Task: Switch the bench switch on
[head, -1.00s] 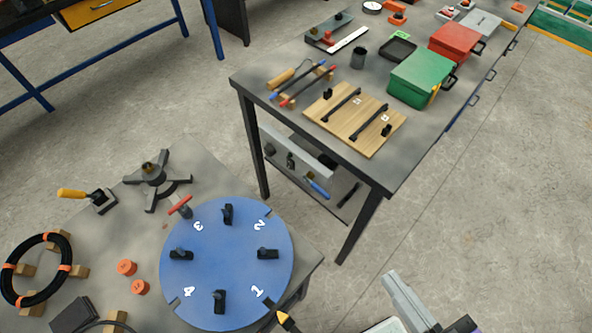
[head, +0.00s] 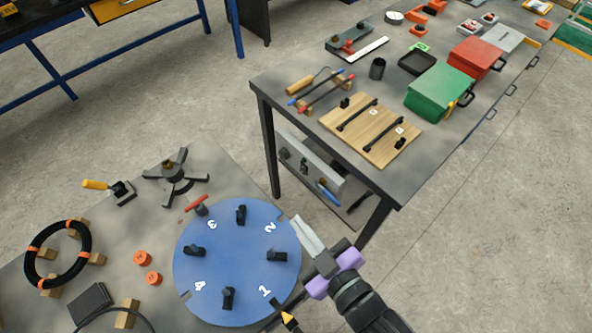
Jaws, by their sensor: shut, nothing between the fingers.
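No label marks the bench switch. A small dark block with a yellow-handled lever (head: 110,189) on the near bench looks most like it. Its lever leans to the left. A red-handled fitting (head: 198,205) stands beside the blue disc, and I cannot tell whether it is a switch. My gripper (head: 299,222), with grey fingers and purple parts, is shut and empty. In the picture it is at the right edge of the blue disc, well to the right of the yellow lever and apart from it.
The blue disc (head: 228,262) carries several black knobs and numbers. The far bench (head: 290,88) holds a wooden board, green and red boxes.

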